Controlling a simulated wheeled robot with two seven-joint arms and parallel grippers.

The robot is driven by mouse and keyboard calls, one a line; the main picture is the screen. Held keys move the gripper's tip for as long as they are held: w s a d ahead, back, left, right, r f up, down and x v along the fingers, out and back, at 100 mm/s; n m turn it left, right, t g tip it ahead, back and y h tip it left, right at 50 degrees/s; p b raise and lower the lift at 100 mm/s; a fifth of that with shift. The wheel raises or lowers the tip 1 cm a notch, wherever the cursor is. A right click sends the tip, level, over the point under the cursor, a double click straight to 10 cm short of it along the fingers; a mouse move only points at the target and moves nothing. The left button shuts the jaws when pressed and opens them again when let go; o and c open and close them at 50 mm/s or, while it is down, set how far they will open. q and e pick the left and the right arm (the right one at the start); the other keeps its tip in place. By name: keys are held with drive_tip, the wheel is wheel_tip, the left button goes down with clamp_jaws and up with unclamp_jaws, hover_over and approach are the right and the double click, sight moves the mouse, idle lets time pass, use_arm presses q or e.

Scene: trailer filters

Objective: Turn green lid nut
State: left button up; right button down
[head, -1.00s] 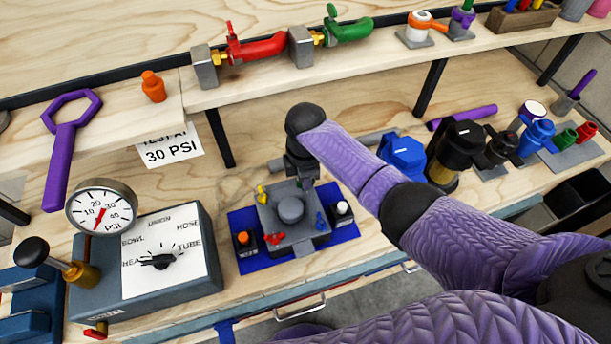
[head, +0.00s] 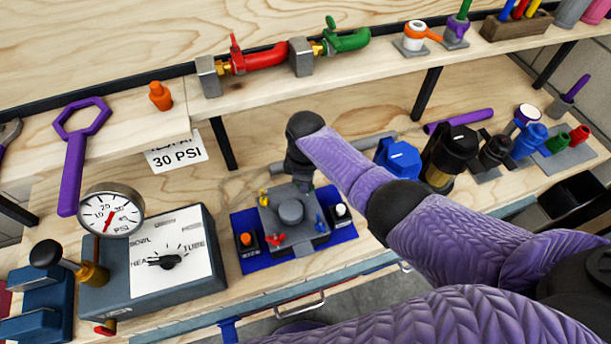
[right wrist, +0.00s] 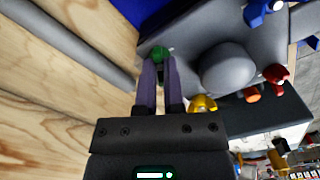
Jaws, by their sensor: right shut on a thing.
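The green lid nut (right wrist: 160,54) shows in the right wrist view at the corner of a grey lidded housing (right wrist: 195,35). My right gripper (right wrist: 160,68) is shut on it, with its two purple fingers on either side. In the head view my right gripper (head: 303,187) points down at the back of the housing (head: 272,220), and the green nut is hidden there. Yellow (head: 263,196), red (head: 275,239) and blue (head: 320,223) nuts sit around the lid's round grey knob (head: 291,211). My left gripper is not in view.
The housing stands on a blue mat (head: 247,263) with an orange-topped (head: 246,240) and a white-topped (head: 341,211) fitting beside it. A gauge box (head: 150,290) stands to the left. A grey pipe (head: 375,141) and blue filter (head: 400,157) lie behind my arm.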

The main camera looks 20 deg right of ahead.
drive_tip(key=m+p, duration=0.1)
drive_tip(key=m, duration=0.3)
drive_tip(key=shift+r+m, duration=0.1)
drive_tip(key=shift+m, duration=0.2)
drive_tip(key=m+p, duration=0.1)
drive_tip(key=m, duration=0.3)
drive_tip(key=shift+m, duration=1.7)
drive_tip(key=c, duration=0.8)
unclamp_jaws()
drive_tip(key=shift+o, duration=0.3)
